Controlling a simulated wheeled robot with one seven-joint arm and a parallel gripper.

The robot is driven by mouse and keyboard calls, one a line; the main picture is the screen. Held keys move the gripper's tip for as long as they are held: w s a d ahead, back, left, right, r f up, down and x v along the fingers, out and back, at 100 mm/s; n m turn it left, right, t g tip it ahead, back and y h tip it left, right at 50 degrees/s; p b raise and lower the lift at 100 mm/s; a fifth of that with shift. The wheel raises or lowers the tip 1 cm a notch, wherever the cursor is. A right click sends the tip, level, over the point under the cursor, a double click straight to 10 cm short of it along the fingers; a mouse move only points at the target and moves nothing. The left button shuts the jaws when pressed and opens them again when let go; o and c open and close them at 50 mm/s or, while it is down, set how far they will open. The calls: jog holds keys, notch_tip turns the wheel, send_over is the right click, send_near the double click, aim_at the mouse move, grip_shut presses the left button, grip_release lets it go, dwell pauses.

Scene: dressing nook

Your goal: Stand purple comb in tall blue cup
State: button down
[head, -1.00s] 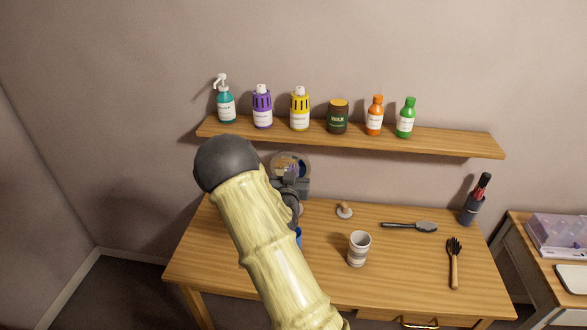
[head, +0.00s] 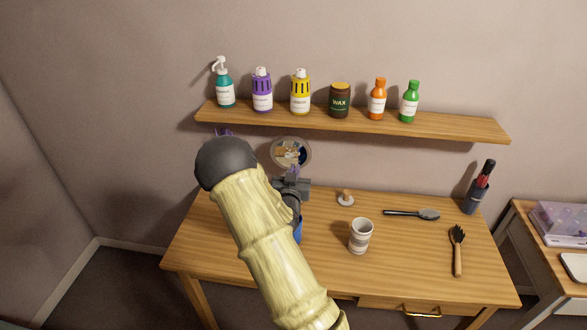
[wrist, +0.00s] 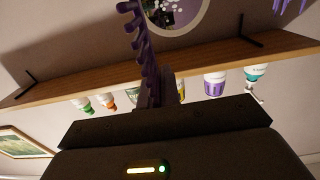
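The purple comb (wrist: 147,55) rises from my gripper in the wrist view, with its teeth toward the left. Its purple tip (head: 294,170) shows just above my gripper (head: 292,188) in the head view. My gripper seems shut on the comb, though the fingertips are dark and hard to make out. A strip of the blue cup (head: 298,231) shows on the table just below my gripper. My arm hides most of the cup, so its opening and its gap from the comb cannot be seen.
A pale striped cup (head: 360,236) stands right of the blue one. A round mirror (head: 291,152) is behind my gripper. Another purple toothed thing (head: 223,132) shows at left. Bottles line the shelf (head: 360,121). Brushes (head: 457,250) and a dark holder (head: 475,197) are at right.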

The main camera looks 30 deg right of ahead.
notch_tip(320, 180, down, 8)
jog(key=b, duration=0.6)
jog(key=shift+a+r+b, duration=0.15)
jog(key=shift+r+b, duration=0.1)
jog(key=shift+b, duration=0.05)
jog(key=c, duration=1.5)
grip_release()
jog(key=shift+c, duration=0.2)
jog(key=v, duration=1.5)
jog(key=shift+r, duration=0.3)
